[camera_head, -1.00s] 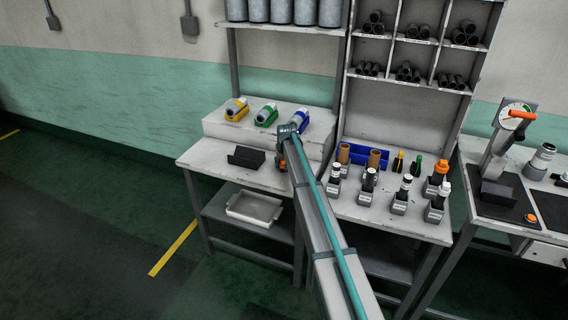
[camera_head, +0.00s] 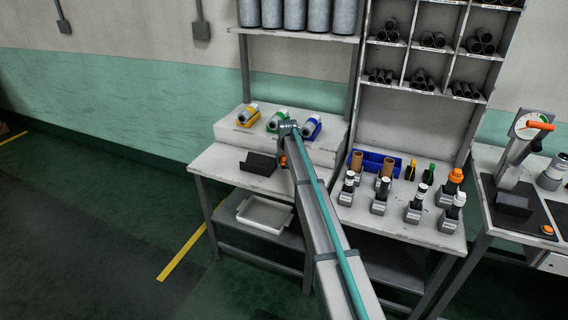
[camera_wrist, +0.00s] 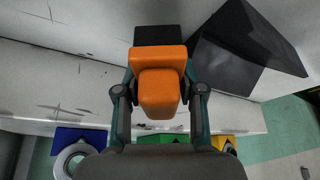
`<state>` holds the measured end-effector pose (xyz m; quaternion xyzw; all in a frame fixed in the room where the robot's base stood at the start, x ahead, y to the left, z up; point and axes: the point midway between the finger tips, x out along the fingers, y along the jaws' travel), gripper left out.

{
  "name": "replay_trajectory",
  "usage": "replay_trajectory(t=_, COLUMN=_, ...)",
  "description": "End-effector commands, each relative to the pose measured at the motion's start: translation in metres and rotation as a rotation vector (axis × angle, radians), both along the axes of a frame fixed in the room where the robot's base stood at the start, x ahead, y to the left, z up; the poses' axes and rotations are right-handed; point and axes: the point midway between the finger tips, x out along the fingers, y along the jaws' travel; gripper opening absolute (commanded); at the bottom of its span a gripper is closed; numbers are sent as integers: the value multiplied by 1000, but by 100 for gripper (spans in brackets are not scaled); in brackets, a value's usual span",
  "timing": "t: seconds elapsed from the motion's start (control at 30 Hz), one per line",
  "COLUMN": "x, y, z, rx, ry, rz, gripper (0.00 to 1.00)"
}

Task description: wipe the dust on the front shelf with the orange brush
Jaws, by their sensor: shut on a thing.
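The orange brush (camera_wrist: 158,80) is between the fingers of my gripper (camera_wrist: 158,100), which is shut on it. A dark part shows beyond its orange body, over the front shelf. The front shelf (camera_head: 225,165) is the pale lower surface in front of a raised step. In the wrist view, the front shelf (camera_wrist: 100,30) has faint dark streaks; I cannot tell whether they are dust. In the head view, my arm hides most of the gripper, and a bit of orange brush (camera_head: 283,161) shows near the shelf's right part. Whether the brush touches the shelf is unclear.
A black angled holder (camera_head: 258,163) stands on the shelf close to the brush; in the wrist view the holder (camera_wrist: 240,50) is at right. Yellow, green and blue holders (camera_head: 278,121) with canisters stand on the raised step. The shelf's left part is clear.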

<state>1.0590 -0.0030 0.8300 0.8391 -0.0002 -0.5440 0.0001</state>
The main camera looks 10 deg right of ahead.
Motion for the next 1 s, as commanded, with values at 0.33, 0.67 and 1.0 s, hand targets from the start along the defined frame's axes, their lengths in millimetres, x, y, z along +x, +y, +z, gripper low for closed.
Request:
replay_trajectory(t=0.33, x=0, y=0, z=33, rx=0, ry=0, rz=0, gripper=1)
replay_trajectory(t=0.67, x=0, y=0, z=40, rx=0, ry=0, rz=0, gripper=1)
replay_trajectory(t=1.0, x=0, y=0, z=39, rx=0, ry=0, rz=0, gripper=1)
